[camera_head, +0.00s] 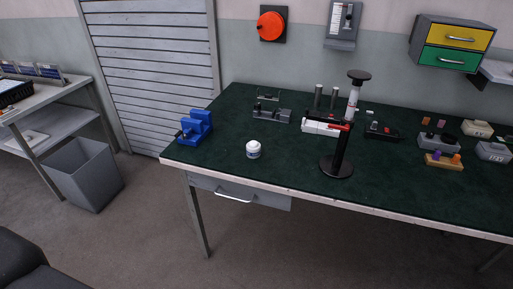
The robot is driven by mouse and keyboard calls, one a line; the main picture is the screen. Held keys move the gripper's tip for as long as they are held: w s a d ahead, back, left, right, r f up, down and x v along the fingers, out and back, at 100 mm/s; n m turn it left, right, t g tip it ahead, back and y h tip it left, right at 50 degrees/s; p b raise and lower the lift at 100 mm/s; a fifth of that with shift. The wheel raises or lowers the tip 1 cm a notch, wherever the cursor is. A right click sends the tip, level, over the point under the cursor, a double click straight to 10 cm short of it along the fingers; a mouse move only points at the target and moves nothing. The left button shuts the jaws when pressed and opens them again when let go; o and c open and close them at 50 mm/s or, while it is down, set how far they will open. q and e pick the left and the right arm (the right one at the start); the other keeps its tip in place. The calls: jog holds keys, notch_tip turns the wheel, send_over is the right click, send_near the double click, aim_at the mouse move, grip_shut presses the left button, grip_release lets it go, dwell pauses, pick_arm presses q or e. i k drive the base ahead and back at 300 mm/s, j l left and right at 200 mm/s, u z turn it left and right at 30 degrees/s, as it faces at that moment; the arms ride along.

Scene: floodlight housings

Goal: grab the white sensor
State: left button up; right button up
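A small white rounded object (253,149) with a darker band near its base stands upright on the green table top, left of centre and near the front edge. It looks like the white sensor, but it is too small to be sure. Nothing touches it, and it is in plain sight. Neither of my grippers shows in the head view.
The green-topped table (225,158) has clear room around the white object. A blue fixture (197,127) stands to its left, a grey fixture (271,114) behind, and a black stand (337,165) to its right. Several small parts lie farther right. A grey bin (85,176) stands on the floor.

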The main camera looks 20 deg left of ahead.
aim_at(253, 147)
jog(key=i+j+z, duration=0.35)
jog(key=j, duration=1.7)
jog(key=j+z, duration=0.4)
jog(key=j, duration=1.65)
